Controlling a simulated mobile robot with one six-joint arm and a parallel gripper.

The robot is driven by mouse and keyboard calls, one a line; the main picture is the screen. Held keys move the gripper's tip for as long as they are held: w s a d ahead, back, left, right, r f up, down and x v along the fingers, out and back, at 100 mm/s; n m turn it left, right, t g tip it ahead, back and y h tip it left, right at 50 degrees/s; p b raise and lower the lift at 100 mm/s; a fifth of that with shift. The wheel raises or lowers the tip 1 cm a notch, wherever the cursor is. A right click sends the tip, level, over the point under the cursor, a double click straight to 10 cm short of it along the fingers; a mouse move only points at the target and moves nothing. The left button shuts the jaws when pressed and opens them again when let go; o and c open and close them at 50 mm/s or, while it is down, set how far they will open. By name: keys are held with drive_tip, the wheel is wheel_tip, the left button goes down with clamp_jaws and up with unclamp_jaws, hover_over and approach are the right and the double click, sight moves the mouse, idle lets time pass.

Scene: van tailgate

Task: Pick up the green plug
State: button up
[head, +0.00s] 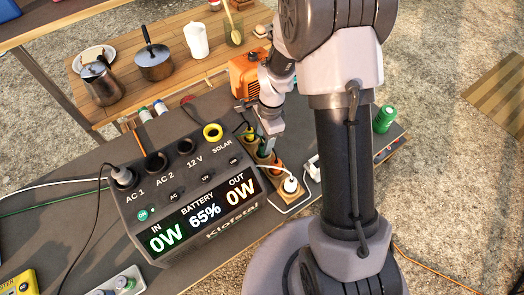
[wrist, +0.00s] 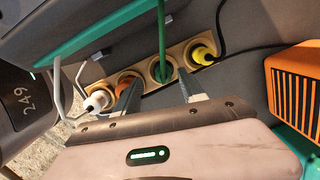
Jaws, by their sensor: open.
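The green plug (wrist: 161,72) stands in a tan holder block (wrist: 145,78) between an orange plug (wrist: 127,80) and a yellow plug (wrist: 202,54) in the wrist view. Its green cable runs up out of the picture. My gripper (wrist: 159,90) is open, with one finger on the orange plug's side and the other on the yellow plug's side of the green plug. I cannot tell whether the fingers touch anything. In the head view my gripper (head: 269,128) is over the row, mostly hiding the green plug.
A white plug (wrist: 98,101) ends the row. The power station (head: 190,190) stands close on the left, its display reading 65%. An orange box (head: 247,76) is behind my gripper. A green can-like object (head: 384,119) stands at right. A wooden table (head: 180,70) holds pots behind.

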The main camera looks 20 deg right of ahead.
sight(263, 143)
drive_tip(key=f, duration=0.1)
drive_tip(key=f+b, duration=0.1)
drive_tip(key=f, duration=0.1)
drive_tip(key=f+b, duration=0.1)
drive_tip(key=shift+w+a+f, duration=0.15)
drive_tip(key=shift+w+f, duration=0.1)
drive_tip(key=shift+f, duration=0.1)
drive_tip(key=shift+r, duration=0.2)
drive_tip(key=shift+c, duration=0.2)
clamp_jaws()
wheel_tip(263, 143, up, 25)
drive_tip(key=p, duration=1.6)
drive_tip(key=s+a+b, duration=0.1)
drive_tip(key=s+a, duration=0.1)
drive_tip(key=a, duration=1.9)
drive_tip(key=shift+s+a+b, duration=0.15)
drive_tip(key=shift+s+b, duration=0.05)
drive_tip(key=shift+b, duration=0.1)
